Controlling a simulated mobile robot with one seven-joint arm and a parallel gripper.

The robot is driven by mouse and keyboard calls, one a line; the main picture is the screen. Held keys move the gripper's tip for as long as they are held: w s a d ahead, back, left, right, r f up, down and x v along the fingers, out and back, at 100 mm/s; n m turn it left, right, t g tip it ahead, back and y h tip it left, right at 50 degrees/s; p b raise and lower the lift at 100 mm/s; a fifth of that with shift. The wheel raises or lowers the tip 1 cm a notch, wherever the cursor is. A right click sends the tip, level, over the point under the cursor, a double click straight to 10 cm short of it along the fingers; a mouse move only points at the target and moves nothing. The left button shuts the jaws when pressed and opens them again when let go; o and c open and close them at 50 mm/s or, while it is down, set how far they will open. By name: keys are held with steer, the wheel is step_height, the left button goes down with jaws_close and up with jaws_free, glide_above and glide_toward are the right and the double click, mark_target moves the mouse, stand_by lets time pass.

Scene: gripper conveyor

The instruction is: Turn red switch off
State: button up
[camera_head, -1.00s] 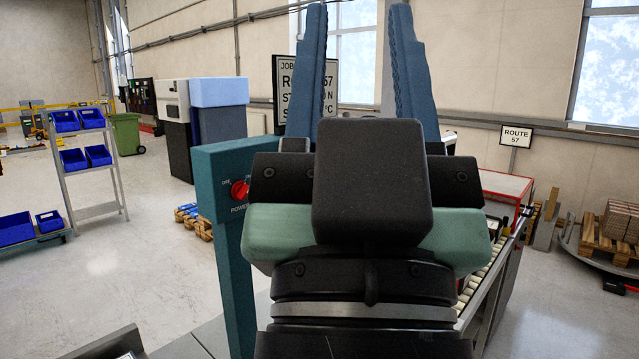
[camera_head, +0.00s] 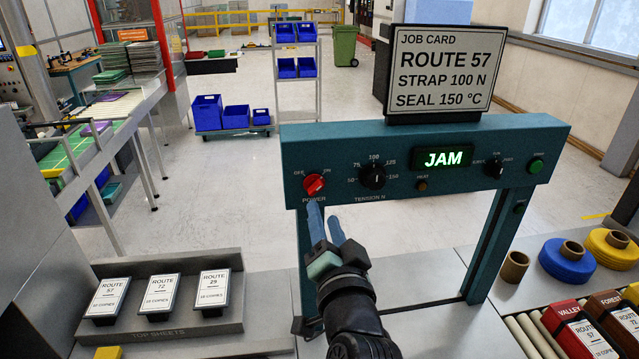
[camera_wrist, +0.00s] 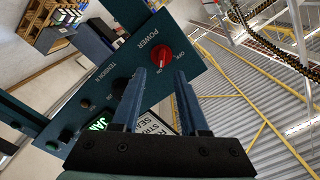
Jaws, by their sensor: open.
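The red switch (camera_head: 314,184), marked POWER, is a round knob at the left end of the teal panel (camera_head: 440,140). OFF is printed at its upper left and ON at its upper right; its handle appears to tilt toward ON. My gripper (camera_head: 323,215) is just below the switch in the head view, fingers pointing up toward the panel. In the wrist view the red switch (camera_wrist: 164,53) shows just beyond and between the tips of my open, empty gripper (camera_wrist: 159,74). The fingers look apart from the switch.
The panel also carries a black tension dial (camera_head: 373,176), a green-lit display (camera_head: 443,158) reading JAM and a green button (camera_head: 535,165). A job card (camera_head: 440,72) stands on top. A top-sheet rack (camera_head: 160,320) is at lower left, strap rolls (camera_head: 568,262) at right.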

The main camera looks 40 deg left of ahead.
mark_target(316, 191)
steer(key=p+x, duration=0.2)
steer(key=x, duration=0.5)
steer(key=shift+w+a, duration=0.15)
steer(key=shift+a, duration=0.25)
jaws_close()
